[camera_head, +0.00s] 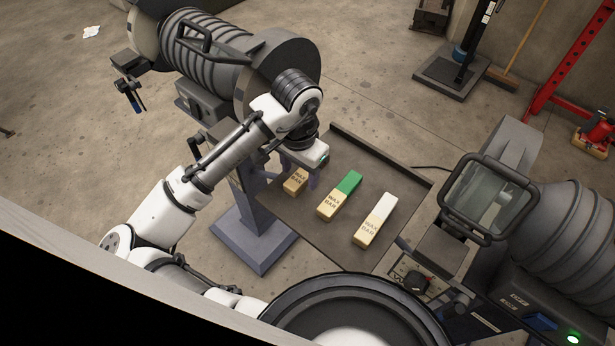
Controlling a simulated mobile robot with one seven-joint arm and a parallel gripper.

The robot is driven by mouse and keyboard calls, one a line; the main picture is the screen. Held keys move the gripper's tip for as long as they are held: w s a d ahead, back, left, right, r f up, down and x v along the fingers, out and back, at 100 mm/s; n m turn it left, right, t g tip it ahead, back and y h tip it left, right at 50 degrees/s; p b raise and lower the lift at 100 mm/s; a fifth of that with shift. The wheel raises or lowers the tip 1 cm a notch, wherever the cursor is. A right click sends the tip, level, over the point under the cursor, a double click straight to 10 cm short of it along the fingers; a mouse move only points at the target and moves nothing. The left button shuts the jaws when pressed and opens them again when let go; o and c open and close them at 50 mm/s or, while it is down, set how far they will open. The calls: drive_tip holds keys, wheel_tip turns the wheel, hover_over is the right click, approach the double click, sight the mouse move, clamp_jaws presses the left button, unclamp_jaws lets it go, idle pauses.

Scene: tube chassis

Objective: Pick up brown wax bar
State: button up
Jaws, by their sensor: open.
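Three wax bars with tan labelled ends lie side by side on a dark grinder table (345,150). The leftmost bar (296,182) shows only its tan labelled end. Its far end is hidden under my gripper, so its other colour does not show; the other two are green and white, so this one may be the brown wax bar. My gripper (290,172) is open and directly over that far end. Its fingers are mostly hidden, and I cannot tell whether they touch the bar.
The green wax bar (341,195) lies just right of the leftmost bar, and the white wax bar (375,219) lies further right. A raised edge runs along the table's far side. A machine with a clear shield (489,196) stands at the right.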

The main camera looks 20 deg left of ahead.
drive_tip(key=shift+f+b, duration=0.35)
drive_tip(key=shift+f, duration=0.55)
drive_tip(key=shift+r, duration=0.1)
drive_tip(key=c, duration=1.1)
drive_tip(key=shift+o, duration=0.2)
drive_tip(key=shift+r, duration=0.1)
